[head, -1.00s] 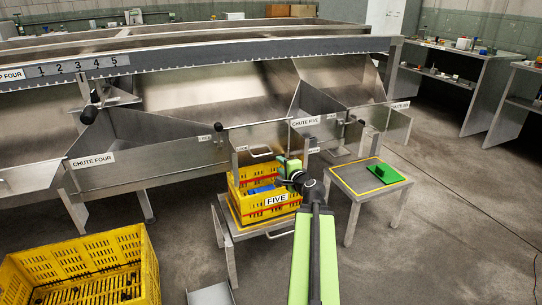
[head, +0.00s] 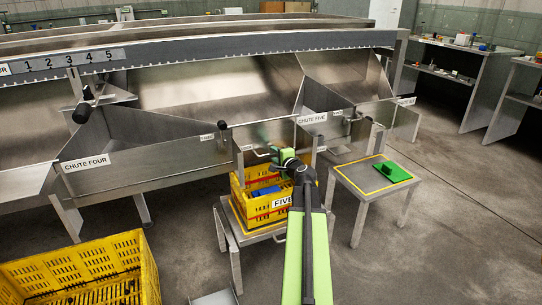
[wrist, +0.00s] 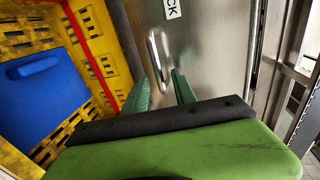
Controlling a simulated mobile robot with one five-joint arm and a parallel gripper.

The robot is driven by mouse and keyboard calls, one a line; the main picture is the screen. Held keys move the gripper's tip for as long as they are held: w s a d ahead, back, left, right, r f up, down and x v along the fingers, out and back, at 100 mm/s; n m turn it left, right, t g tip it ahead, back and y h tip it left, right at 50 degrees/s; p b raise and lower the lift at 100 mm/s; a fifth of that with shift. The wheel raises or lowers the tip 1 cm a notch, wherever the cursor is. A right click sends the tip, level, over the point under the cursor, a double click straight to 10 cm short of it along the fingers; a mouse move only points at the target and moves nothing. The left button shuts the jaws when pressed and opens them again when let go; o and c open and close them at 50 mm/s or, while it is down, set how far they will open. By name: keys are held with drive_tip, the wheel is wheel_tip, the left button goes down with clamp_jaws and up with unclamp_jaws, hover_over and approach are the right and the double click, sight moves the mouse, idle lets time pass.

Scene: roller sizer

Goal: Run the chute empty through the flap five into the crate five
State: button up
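Chute five (head: 313,118) is a steel chute with its name plate on the front. Below it hangs a steel flap (head: 252,138) with a bar handle, which shows upright in the wrist view (wrist: 158,60). The yellow crate five (head: 283,202) stands on a low stand under the flap; a blue block (head: 265,191) lies in it and also shows in the wrist view (wrist: 42,95). My gripper (head: 278,156) is at the flap, above the crate. In the wrist view its fingers (wrist: 160,92) are apart, with the handle just beyond their gap. The chute's inside is partly hidden.
A small table (head: 350,180) with a green piece (head: 393,172) stands right of the crate. Chute four (head: 86,163) and another yellow crate (head: 75,270) are at left. A black-knobbed lever (head: 82,113) sticks out near the numbered scale. Floor at right is clear.

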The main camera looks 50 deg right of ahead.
drive_tip(key=shift+w+a, duration=0.15)
clamp_jaws()
drive_tip(key=shift+a, duration=0.25)
idle(0.8)
